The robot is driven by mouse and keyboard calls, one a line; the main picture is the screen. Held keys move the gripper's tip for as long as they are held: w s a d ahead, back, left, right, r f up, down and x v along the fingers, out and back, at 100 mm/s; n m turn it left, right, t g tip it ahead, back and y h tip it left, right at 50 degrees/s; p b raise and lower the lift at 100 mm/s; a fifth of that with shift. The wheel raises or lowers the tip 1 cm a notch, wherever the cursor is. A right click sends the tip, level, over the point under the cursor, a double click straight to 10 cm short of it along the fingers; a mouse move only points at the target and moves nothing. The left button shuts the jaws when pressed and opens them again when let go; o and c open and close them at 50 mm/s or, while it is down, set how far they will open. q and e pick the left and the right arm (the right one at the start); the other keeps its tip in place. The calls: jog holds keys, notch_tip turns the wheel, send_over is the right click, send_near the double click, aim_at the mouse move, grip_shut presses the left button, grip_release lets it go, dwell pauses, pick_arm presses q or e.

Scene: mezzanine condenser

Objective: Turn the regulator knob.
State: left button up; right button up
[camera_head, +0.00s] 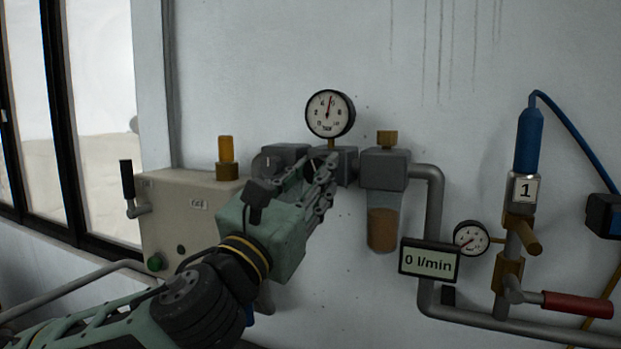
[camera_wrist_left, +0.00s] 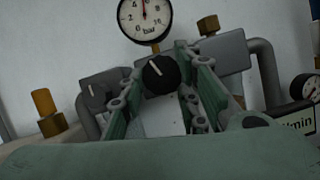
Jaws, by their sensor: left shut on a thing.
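The regulator knob (camera_wrist_left: 160,75) is black and round with a pale pointer line, below the round bar gauge (camera_wrist_left: 145,16) in the left wrist view. In the head view the gauge (camera_head: 330,114) stands above the grey regulator body (camera_head: 347,165), its needle near the top of the dial. My left gripper (camera_head: 325,177) reaches up from the lower left and is shut on the knob. Its fingers (camera_wrist_left: 162,88) lie on either side of the knob in the left wrist view. In the head view the fingers hide most of the knob. My right gripper is not in view.
A filter bowl (camera_head: 383,229) hangs right of the regulator, beside a bent grey pipe (camera_head: 436,200). A display (camera_head: 429,260) reads 0 l/min. A beige box (camera_head: 180,220) with a black lever stands left. A red-handled valve (camera_head: 577,304) is at lower right.

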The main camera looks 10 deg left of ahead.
pick_arm(q)
jog(key=shift+a+r, duration=0.15)
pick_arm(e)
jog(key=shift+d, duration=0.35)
pick_arm(q)
jog(key=shift+n+y, duration=0.6)
jog(key=shift+n, duration=0.1)
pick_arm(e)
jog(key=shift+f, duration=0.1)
